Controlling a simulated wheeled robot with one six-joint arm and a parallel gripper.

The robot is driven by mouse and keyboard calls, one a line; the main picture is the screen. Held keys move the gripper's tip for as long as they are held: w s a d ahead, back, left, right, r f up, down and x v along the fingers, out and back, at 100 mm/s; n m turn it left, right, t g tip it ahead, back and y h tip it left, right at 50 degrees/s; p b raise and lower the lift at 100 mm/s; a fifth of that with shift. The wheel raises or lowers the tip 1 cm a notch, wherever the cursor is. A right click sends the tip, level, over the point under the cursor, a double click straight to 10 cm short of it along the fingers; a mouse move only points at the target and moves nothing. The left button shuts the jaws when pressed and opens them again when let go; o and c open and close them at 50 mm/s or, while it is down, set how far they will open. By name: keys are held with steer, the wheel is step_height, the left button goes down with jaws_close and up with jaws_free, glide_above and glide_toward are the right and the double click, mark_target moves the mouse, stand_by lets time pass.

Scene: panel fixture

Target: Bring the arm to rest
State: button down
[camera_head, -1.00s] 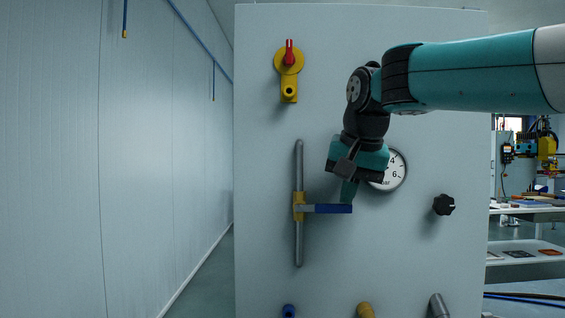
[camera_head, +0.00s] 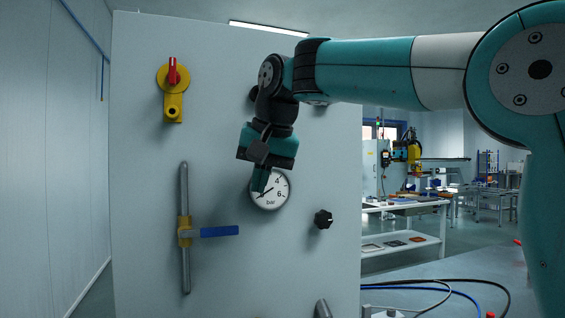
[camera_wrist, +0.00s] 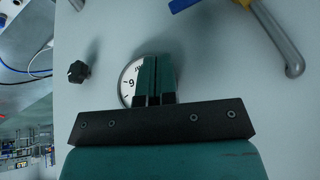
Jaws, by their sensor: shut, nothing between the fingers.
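My gripper (camera_head: 262,182) hangs from my teal arm in front of the grey panel (camera_head: 140,230), its fingers pointing down. In the wrist view its two teal fingers (camera_wrist: 157,78) lie together with nothing between them. They cover part of the round white gauge (camera_head: 271,190), marked "bar"; the gauge also shows in the wrist view (camera_wrist: 129,84). Whether the fingers touch the panel I cannot tell. The blue valve lever (camera_head: 220,232) lies level on a grey vertical pipe (camera_head: 184,265), lower left of my gripper and apart from it.
A red-handled yellow valve (camera_head: 172,90) is at the panel's upper left. A black knob (camera_head: 323,219) is right of the gauge, also seen in the wrist view (camera_wrist: 78,72). White tables (camera_head: 400,240) stand behind at right. Cables (camera_head: 430,287) lie at lower right.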

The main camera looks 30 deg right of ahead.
steer(key=s+d+r, duration=0.2)
steer(key=d+r, duration=0.1)
steer(key=d, duration=0.1)
steer(key=s+a+f+n+g+y, duration=0.1)
steer(key=s+a+f+n, duration=0.2)
steer(key=s+f, duration=0.5)
steer(key=s+a+f+n+g+y, duration=0.1)
steer(key=s+a+f+n, duration=0.3)
steer(key=s+f, duration=0.4)
steer(key=s+a+f+n+g+y, duration=0.1)
steer(key=s+a+f+n+g, duration=0.1)
steer(key=s+f, duration=0.6)
step_height(320, 180, down, 2)
steer(key=shift+a+f+n+g+p, duration=0.1)
steer(key=shift+a+n+g+p, duration=0.25)
steer(key=shift+a+n, duration=0.6)
steer(key=shift+s+d+n, duration=0.15)
steer(key=shift+d+n, duration=0.1)
steer(key=shift+d, duration=0.05)
